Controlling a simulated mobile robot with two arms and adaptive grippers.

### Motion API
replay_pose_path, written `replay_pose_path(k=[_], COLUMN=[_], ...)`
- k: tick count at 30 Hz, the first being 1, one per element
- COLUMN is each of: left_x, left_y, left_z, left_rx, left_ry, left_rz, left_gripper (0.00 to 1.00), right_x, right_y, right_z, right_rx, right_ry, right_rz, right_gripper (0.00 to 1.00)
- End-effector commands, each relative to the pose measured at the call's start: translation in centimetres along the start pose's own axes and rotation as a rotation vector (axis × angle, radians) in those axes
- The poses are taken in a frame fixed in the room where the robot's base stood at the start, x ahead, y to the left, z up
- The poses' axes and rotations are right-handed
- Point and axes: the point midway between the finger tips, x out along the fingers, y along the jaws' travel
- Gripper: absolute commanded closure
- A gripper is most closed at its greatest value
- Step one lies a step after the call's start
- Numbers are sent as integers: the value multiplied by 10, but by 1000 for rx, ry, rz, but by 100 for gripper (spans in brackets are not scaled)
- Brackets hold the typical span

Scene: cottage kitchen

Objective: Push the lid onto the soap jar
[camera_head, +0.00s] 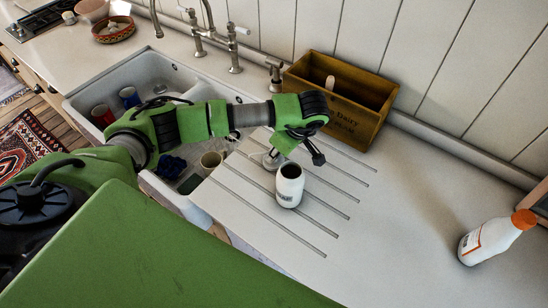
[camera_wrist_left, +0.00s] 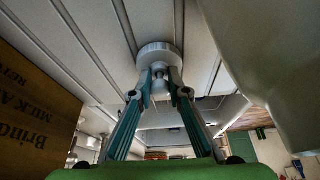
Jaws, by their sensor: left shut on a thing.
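The white soap jar (camera_head: 289,190) stands upright on the grooved drainboard, with its dark mouth open. The pale round lid (camera_head: 271,162) is just behind and left of the jar, close to the counter. I cannot tell whether it touches the counter. My left gripper (camera_head: 276,152) is above the lid, its fingers mostly hidden by the wrist in the head view. In the left wrist view the gripper (camera_wrist_left: 160,88) is shut on the knob of the lid (camera_wrist_left: 158,52). A large white curved shape at the right there looks like the jar (camera_wrist_left: 255,55). My right gripper is not in view.
A wooden box (camera_head: 350,121) stands behind the jar against the wall. A white bottle with an orange cap (camera_head: 485,241) stands at the far right. The sink (camera_head: 151,67) with cups is at the left. The counter right of the jar is clear.

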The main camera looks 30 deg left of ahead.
Motion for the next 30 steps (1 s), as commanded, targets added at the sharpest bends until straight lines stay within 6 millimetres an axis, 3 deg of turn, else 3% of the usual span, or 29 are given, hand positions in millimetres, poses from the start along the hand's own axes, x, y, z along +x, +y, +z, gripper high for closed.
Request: replay_pose_path(k=[7,18,30], left_x=[-16,-80,-93], left_y=[2,2,0], left_z=[-7,-34,-39], left_rx=[-2,-2,-1], left_ry=[0,0,0], left_rz=[6,5,0], left_gripper=[100,100,100], right_x=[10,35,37], right_y=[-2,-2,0], right_z=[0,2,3], right_rx=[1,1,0], right_ry=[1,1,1], right_rz=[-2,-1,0], right_gripper=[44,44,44])
